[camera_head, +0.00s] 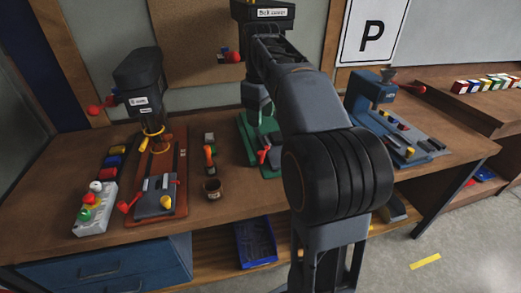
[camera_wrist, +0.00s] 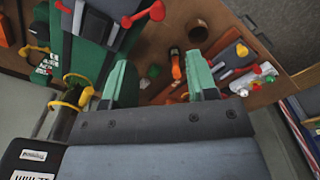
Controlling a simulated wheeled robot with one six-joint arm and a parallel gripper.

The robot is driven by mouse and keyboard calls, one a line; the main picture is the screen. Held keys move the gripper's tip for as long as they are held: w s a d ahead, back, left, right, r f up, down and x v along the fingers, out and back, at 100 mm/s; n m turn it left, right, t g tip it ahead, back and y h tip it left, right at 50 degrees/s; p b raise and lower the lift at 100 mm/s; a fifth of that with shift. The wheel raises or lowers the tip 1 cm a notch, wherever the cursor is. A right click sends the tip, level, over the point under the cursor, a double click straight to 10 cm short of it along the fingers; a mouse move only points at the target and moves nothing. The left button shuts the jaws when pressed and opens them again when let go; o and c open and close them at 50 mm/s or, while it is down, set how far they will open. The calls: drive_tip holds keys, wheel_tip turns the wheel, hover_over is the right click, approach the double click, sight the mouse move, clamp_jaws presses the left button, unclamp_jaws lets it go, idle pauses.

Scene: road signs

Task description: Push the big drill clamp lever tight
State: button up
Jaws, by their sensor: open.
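The green drill press (camera_head: 249,132) stands at the middle back of the bench, the tallest of three; its dark head (camera_head: 262,14) is labelled as a belt cover. A red-tipped lever (camera_head: 263,155) sits low on its green base. In the wrist view, the green base (camera_wrist: 92,55) fills the upper left, and the red lever (camera_wrist: 143,14) shows near the top. My gripper (camera_wrist: 157,65) is open and empty, its two green fingers spread below the lever in the picture and apart from it.
A smaller drill on an orange base (camera_head: 166,190) stands left, with a button box (camera_head: 93,209) beside it. A blue drill (camera_head: 377,88) stands right. A brown cup (camera_head: 212,189) sits mid-bench. A yellow hoop (camera_wrist: 72,97) lies close left of my fingers in the wrist view.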

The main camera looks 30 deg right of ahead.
sight(261, 152)
wheel_tip(261, 152, down, 13)
drive_tip(key=shift+w+d+f+b, duration=0.15)
drive_tip(key=shift+b, duration=0.5)
drive_tip(key=shift+c, duration=0.5)
clamp_jaws()
